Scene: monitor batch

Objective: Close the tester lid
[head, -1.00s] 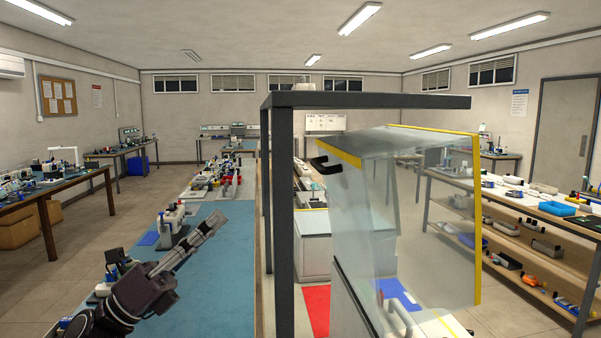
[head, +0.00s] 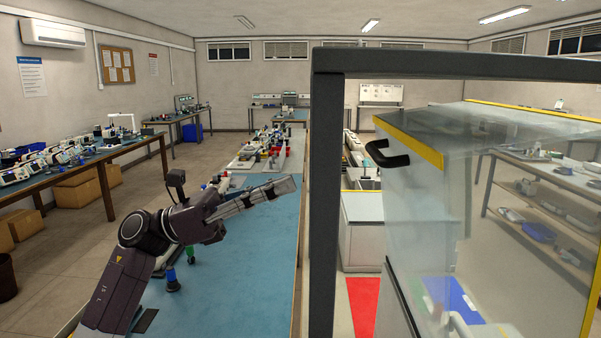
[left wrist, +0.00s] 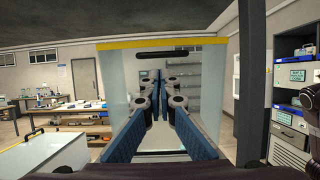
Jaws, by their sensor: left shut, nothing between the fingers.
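The tester lid (head: 425,190) is a clear panelled hood with yellow edging, at the right of the head view. It stands raised inside a dark grey frame (head: 325,200). Its black handle (head: 387,153) sticks out on the near left side, under the yellow edge. In the left wrist view the lid (left wrist: 112,95) is straight ahead, with the handle (left wrist: 162,54) high in the middle. My left gripper (head: 292,185) is shut and empty, left of the frame post and a little lower than the handle, apart from it. My right gripper is in neither view.
A blue-topped bench (head: 225,290) runs below my left arm, with small devices further along it. The frame's grey post and top bar (head: 480,66) stand close by. A red patch (head: 362,305) and a white cabinet (head: 362,240) lie beyond the post. A shelving table (head: 550,185) stands at right.

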